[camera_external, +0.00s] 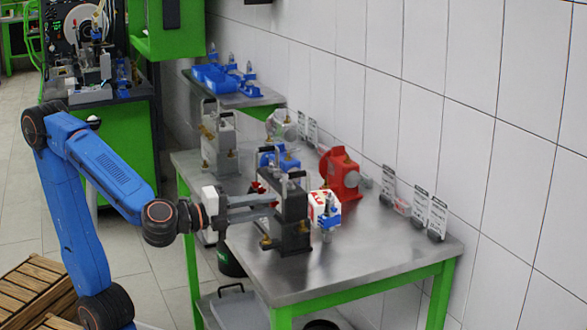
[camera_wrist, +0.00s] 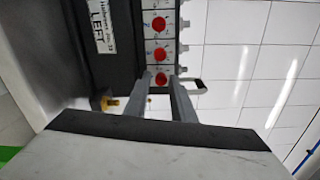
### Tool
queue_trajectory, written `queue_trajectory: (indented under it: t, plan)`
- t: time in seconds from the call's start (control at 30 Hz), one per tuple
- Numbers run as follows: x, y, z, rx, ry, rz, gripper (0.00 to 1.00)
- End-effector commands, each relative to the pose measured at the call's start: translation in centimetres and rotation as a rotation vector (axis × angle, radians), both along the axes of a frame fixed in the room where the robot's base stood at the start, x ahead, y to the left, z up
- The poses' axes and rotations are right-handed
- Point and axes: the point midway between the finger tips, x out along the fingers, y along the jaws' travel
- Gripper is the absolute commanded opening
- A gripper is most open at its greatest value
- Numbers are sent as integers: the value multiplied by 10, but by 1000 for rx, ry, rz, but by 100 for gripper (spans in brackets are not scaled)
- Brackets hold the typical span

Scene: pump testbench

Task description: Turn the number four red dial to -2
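The dark pump unit (camera_external: 290,220) stands on the metal table, and my arm reaches its left face. In the wrist view its panel carries a column of red dials, and the lowest visible one (camera_wrist: 161,79) appears between my fingertips. Other red dials (camera_wrist: 159,53) (camera_wrist: 158,24) show above it in that picture. The dial numbers and scale marks are too small to read. My gripper (camera_wrist: 160,82) is open, with one finger on each side of the lowest dial; I cannot tell whether they touch it. In the external view my gripper (camera_external: 272,205) is at the unit, its tips partly hidden.
A label reading LEFT (camera_wrist: 97,27) is on the unit. A grey unit (camera_external: 219,140), a blue pump (camera_external: 278,157), a red pump (camera_external: 340,173) and a white-and-blue device (camera_external: 325,208) stand nearby on the table (camera_external: 370,262). The table's front right is clear.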

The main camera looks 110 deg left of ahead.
Motion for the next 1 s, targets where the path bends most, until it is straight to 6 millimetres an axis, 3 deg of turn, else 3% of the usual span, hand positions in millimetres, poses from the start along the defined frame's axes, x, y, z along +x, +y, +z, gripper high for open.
queue_trajectory:
  t: [0.43, 1.0]
  plan:
    - [-5, -7, 1, 2, -2, -3, 22]
    - [-48, -51, 2, -1, -2, -4, 22]
